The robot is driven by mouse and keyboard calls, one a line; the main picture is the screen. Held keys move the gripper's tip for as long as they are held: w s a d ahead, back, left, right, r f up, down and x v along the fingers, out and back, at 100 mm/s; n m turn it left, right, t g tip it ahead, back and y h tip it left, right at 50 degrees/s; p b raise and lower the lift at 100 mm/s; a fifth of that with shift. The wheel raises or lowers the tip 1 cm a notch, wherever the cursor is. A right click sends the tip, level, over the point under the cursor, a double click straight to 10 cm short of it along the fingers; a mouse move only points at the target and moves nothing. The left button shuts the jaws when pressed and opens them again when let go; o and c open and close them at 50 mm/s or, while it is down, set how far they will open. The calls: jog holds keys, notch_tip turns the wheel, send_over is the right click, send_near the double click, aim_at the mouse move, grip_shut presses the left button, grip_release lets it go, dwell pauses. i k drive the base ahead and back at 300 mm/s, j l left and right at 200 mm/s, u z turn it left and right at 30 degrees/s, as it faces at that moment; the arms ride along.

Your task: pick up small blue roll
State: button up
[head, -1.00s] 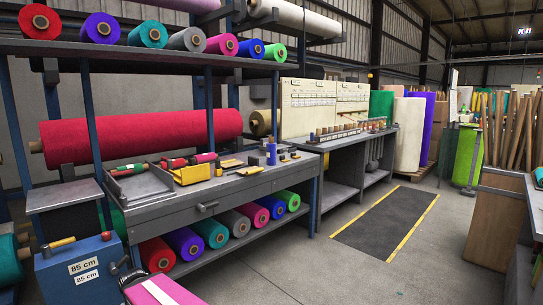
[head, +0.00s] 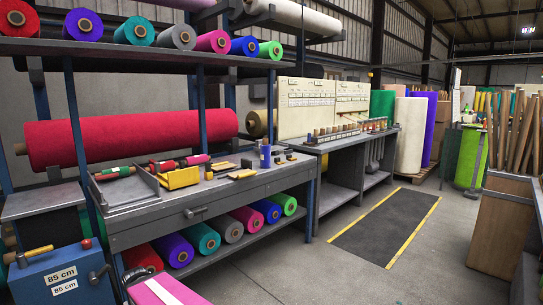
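A small blue roll (head: 265,156) stands upright on the grey workbench (head: 225,190), toward its right rear, with a pale top. It is apart from the yellow block lying to its left. Larger blue rolls also show: one on the upper shelf (head: 244,46) and one on the lower shelf under the bench (head: 267,211). My gripper is not in view, so nothing shows of its state.
Left of the small roll are a yellow bin (head: 180,178), small red and green rolls, and a grey tray (head: 124,190). A blue 85 cm box (head: 62,276) and a pink block (head: 165,291) stand in front. Floor at right is clear around a dark mat (head: 386,225).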

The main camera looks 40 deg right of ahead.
aim_at(266, 148)
jog(key=i+l, duration=0.1)
jog(key=l, duration=1.15)
jog(key=i+l, duration=0.15)
jog(key=l, duration=0.5)
jog(key=i+l, duration=0.1)
jog(key=l, duration=0.55)
